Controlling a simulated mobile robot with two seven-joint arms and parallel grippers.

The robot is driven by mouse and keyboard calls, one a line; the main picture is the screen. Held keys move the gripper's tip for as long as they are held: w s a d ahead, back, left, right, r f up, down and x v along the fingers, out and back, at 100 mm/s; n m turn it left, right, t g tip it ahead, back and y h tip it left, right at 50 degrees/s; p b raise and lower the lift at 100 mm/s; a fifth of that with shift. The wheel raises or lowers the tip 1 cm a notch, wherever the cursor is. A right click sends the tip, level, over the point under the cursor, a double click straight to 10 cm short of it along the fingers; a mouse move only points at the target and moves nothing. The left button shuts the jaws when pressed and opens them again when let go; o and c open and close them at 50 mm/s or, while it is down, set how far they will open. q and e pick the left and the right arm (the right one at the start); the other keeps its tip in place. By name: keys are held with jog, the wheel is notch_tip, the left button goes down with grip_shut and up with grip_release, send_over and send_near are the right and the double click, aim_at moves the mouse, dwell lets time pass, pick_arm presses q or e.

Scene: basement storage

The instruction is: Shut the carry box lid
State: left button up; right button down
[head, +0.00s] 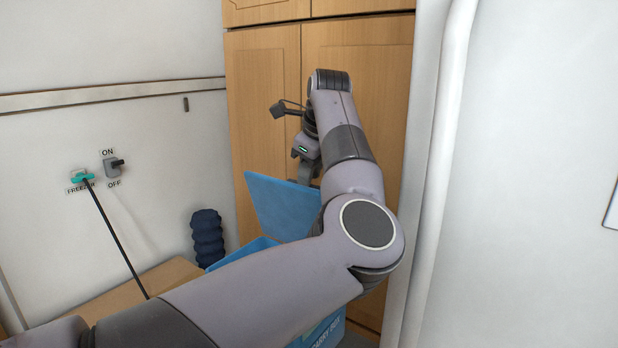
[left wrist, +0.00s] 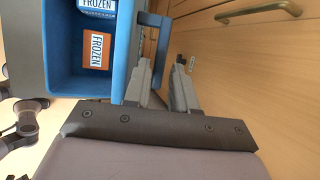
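The blue carry box (head: 255,247) stands low behind my left arm, which hides much of it. Its lid (head: 282,207) is raised, tilted up against the wooden doors. My left gripper (head: 306,172) points down at the lid's upper edge. In the left wrist view the gripper (left wrist: 162,72) has its fingers apart. A thin blue strip, apparently the lid (left wrist: 164,48) seen edge-on, lies between them; I cannot tell whether they touch it. The box wall (left wrist: 124,50) is beside the fingers, and packs marked FROZEN (left wrist: 96,49) lie inside. My right gripper is not in view.
Wooden cabinet doors (head: 265,120) stand close behind the lid. A white pillar (head: 435,170) is to the right. A dark blue ribbed object (head: 207,238) stands left of the box, near a wooden surface (head: 165,275). A freezer plug and switch (head: 112,166) are on the left wall.

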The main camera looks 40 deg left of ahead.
pick_arm(q)
jog(key=shift+x, duration=1.05)
jog(key=shift+r, duration=0.1)
grip_shut()
